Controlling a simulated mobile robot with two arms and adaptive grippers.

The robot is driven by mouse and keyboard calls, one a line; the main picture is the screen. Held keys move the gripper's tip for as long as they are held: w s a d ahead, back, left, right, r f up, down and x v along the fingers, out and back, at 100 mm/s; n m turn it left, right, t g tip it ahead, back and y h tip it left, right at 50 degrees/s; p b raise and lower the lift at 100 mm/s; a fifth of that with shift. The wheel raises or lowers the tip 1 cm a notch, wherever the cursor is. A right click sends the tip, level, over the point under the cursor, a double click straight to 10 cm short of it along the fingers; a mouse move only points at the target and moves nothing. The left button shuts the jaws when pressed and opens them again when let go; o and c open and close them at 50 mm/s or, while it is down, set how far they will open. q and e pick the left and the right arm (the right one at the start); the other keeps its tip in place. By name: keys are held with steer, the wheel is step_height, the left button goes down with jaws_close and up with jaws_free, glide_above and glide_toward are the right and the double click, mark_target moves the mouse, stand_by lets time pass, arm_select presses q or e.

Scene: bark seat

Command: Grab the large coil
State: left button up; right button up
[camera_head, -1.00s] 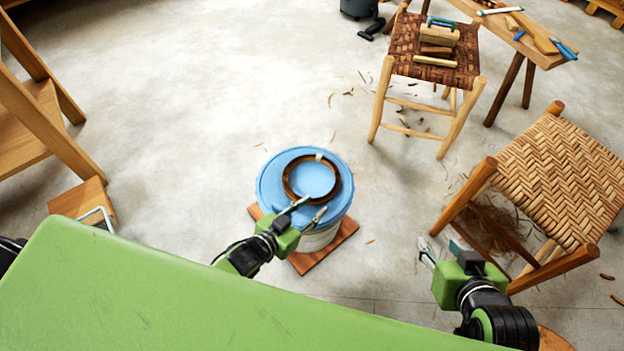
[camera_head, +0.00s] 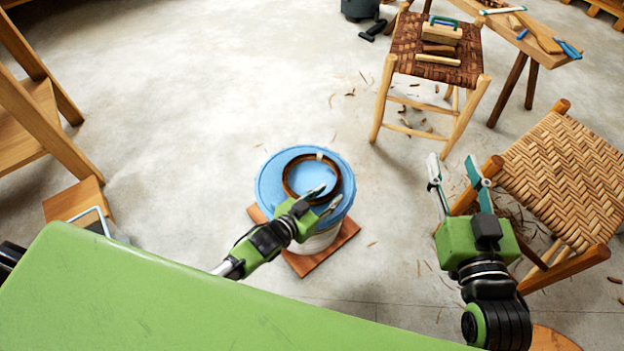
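The large coil (camera_head: 287,176), a brown ring with a pale tag at its top, lies flat on the blue lid (camera_head: 272,203) of a white bucket (camera_head: 318,242). My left gripper (camera_head: 324,199) is over the lid at the coil's lower right edge. Its two fingers are apart, one at the coil's rim and one lower right over the lid; I cannot tell whether they touch it. My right gripper (camera_head: 456,178) is open and empty, fingers pointing up the picture, right of the bucket and beside the woven chair.
The bucket stands on a reddish wooden board (camera_head: 345,232). A woven-seat chair (camera_head: 570,175) stands at the right, close to my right gripper. A bark-seat stool (camera_head: 405,55) holding tools and a bench (camera_head: 530,45) stand behind. The floor left of the bucket is clear.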

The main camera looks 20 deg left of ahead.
arm_select(q)
steer(key=shift+b+x, duration=0.35)
steer(key=shift+x, duration=0.65)
arm_select(e)
steer(key=r, duration=0.1)
steer(key=r+t, duration=0.1)
steer(key=r, duration=0.1)
steer(key=r+t+y, duration=0.1)
steer(key=r, duration=0.1)
steer(key=shift+a, duration=0.35)
arm_select(q)
jaws_close()
